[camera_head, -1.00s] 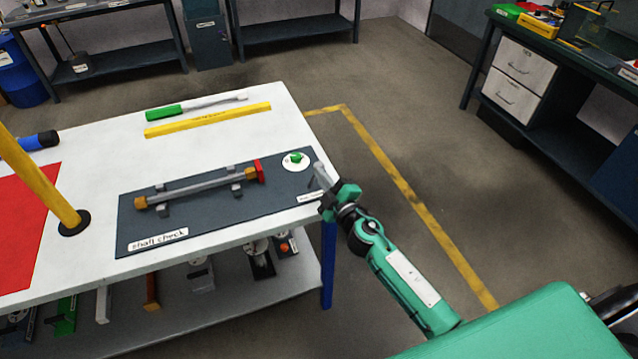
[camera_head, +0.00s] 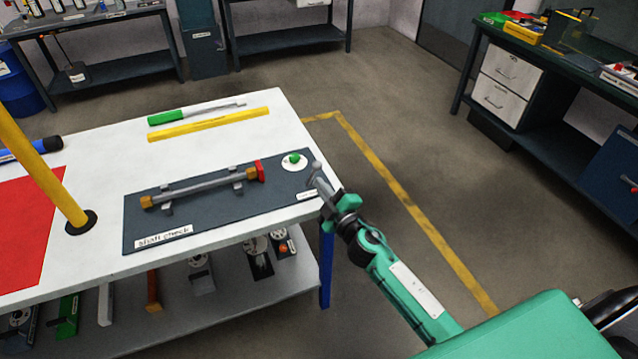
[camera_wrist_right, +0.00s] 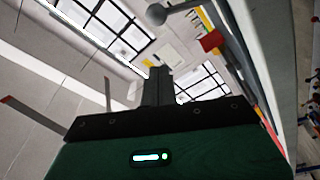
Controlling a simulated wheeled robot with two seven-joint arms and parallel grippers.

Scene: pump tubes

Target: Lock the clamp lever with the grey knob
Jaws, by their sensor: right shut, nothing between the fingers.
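A small grey ball knob (camera_head: 316,166) shows at the right end of the dark shaft-check mat (camera_head: 215,220). The lever under it is partly hidden by my right gripper. My right gripper (camera_head: 324,186) is at the mat's right edge, its fingers shut and empty, close to the knob. In the right wrist view the grey knob (camera_wrist_right: 156,14) on its rod lies just beyond the tips of the shut fingers (camera_wrist_right: 157,72). I cannot tell whether they touch. My left gripper is not in view.
A grey shaft (camera_head: 205,187) with a red end collar rests on supports on the mat. A green knob (camera_head: 294,158) on a white disc stands left of the lever. A yellow bar (camera_head: 208,125) lies behind. A yellow post (camera_head: 45,170) rises at left. Floor right of the table is clear.

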